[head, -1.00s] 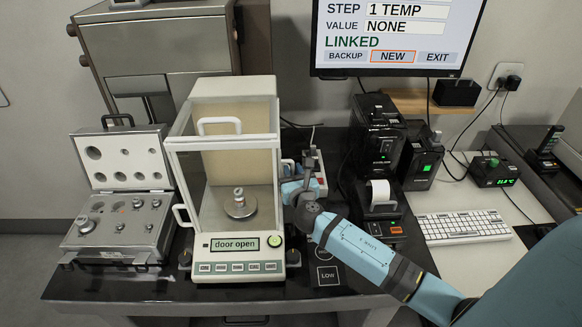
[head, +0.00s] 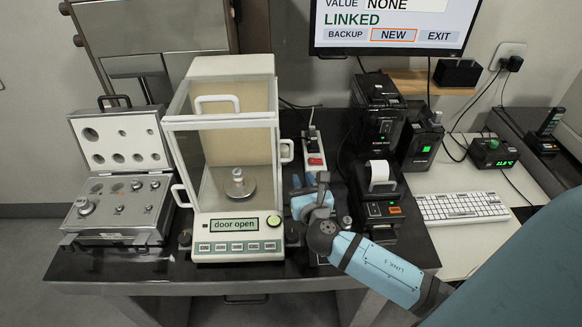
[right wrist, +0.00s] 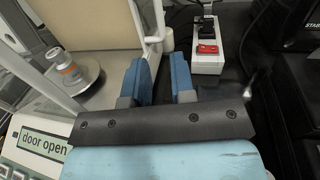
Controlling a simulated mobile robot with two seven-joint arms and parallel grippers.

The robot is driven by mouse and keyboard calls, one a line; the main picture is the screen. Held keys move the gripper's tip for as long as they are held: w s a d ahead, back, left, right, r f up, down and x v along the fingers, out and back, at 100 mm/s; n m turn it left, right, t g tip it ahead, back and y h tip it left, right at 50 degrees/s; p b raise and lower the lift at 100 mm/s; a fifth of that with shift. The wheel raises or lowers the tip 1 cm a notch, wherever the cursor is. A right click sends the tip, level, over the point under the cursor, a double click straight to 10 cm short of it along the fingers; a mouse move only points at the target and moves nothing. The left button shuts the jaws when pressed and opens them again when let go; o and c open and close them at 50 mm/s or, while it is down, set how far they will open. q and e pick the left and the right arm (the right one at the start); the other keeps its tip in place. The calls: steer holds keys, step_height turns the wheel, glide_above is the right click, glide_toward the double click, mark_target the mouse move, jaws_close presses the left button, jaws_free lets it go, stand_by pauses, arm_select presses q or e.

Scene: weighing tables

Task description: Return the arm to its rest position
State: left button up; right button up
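My right gripper (head: 303,181) stands just to the right of the white balance (head: 216,123), above the dark table. In the right wrist view its two blue fingers (right wrist: 160,75) are apart with nothing between them. The arm comes in from the right. Inside the balance, a small metal weight (head: 238,176) rests on the round pan (head: 247,192); it also shows in the right wrist view (right wrist: 70,70). The balance display (head: 234,224) reads "door open". My left gripper is not in view.
A weight case (head: 119,190) stands open on the left. A red-switched power strip (head: 315,156) lies behind my gripper. A small printer (head: 383,212) and black boxes (head: 379,112) stand close on the right, beside a keyboard (head: 462,207). A monitor (head: 395,20) hangs above.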

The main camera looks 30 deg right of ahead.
steer(key=s+a+f+m+g+y, duration=0.1)
steer(key=s+m+g, duration=0.2)
steer(key=s+m, duration=0.3)
steer(key=s+a+f+m+g+y, duration=0.1)
steer(key=s+m+g, duration=0.3)
steer(key=m, duration=0.6)
steer(key=s+a+f+m+g+y, duration=0.1)
steer(key=s+a+f+m+g, duration=0.1)
steer(key=s+m, duration=0.6)
steer(key=shift+a+f+m+g, duration=0.1)
steer(key=shift+f+m+g, duration=0.25)
steer(key=shift+g, duration=0.55)
steer(key=s+a+r+m+g+y, duration=0.1)
steer(key=s+a+m+g+y, duration=0.25)
steer(key=s+m, duration=0.3)
steer(key=w+a+f+n+t+y+p, duration=0.2)
steer(key=w+a+t+p, duration=0.3)
steer(key=p, duration=0.6)
steer(key=a+t+y, duration=0.1)
steer(key=a+t, duration=0.1)
steer(key=t, duration=0.1)
steer(key=shift+w, duration=0.4)
steer(key=shift+f, duration=0.1)
